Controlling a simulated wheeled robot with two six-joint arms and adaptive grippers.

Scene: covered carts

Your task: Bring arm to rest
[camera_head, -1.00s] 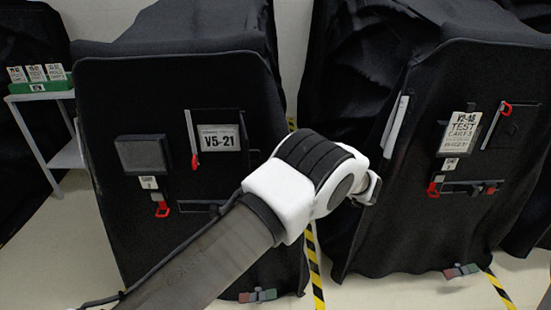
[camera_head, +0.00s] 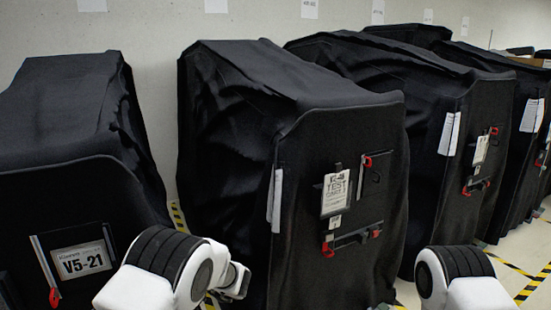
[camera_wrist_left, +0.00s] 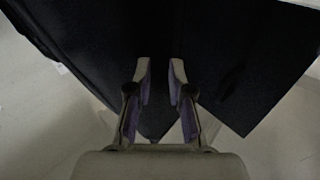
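My left arm (camera_head: 175,268) shows at the bottom of the head view as a white and black joint, in front of the gap between two covered carts. Its gripper is hidden in the head view. In the left wrist view my left gripper (camera_wrist_left: 159,80) has its two fingers apart with nothing between them. Black cover cloth (camera_wrist_left: 225,50) and pale floor lie beyond the fingertips. My right arm (camera_head: 460,278) shows at the lower right of the head view as a similar white and black joint. No right gripper is in view.
A covered cart labelled V5-21 (camera_head: 60,215) stands at the left. Another covered cart (camera_head: 340,140) with a TEST label and red clips stands in the middle. Further covered carts (camera_head: 480,110) recede to the right. Yellow-black floor tape (camera_head: 535,285) and pale floor show at the lower right.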

